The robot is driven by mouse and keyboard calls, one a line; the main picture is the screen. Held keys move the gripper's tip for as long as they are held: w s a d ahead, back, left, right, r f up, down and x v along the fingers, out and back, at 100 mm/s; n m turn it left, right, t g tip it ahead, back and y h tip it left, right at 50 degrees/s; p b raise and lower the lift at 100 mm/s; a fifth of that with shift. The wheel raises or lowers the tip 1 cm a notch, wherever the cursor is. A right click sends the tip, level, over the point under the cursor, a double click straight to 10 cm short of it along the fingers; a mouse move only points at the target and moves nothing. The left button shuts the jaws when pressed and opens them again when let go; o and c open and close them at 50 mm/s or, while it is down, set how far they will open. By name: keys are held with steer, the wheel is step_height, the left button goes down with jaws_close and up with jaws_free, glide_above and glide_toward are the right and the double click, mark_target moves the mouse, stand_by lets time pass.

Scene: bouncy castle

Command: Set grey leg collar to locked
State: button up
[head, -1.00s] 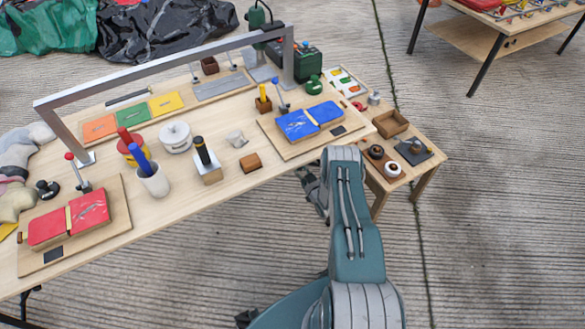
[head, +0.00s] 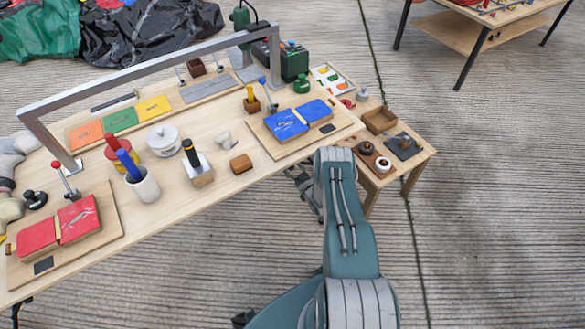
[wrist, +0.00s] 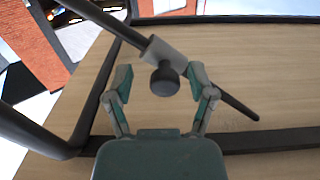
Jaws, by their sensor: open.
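In the wrist view, a grey collar (wrist: 166,56) with a dark round knob (wrist: 165,81) sits on a dark diagonal leg rod (wrist: 107,19). The rod runs from upper left to lower right across a pale wooden panel. My gripper (wrist: 160,84) is open, one finger on each side of the knob. The knob shows between the fingertips; I cannot tell whether they touch it. In the head view my gripper (head: 303,182) is partly hidden by my arm, close to the table's front edge. The collar does not show there.
A dark frame bar (wrist: 262,139) and a thick bent dark tube (wrist: 97,90) border the panel in the wrist view. In the head view, a long crowded worktable (head: 225,190) stands ahead, with a small side table (head: 412,165) to its right. The floor at right is clear.

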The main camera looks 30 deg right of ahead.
steer(key=s, duration=1.1)
steer(key=shift+s+d, duration=0.3)
steer(key=shift+s, duration=0.05)
steer(key=shift+f, duration=0.1)
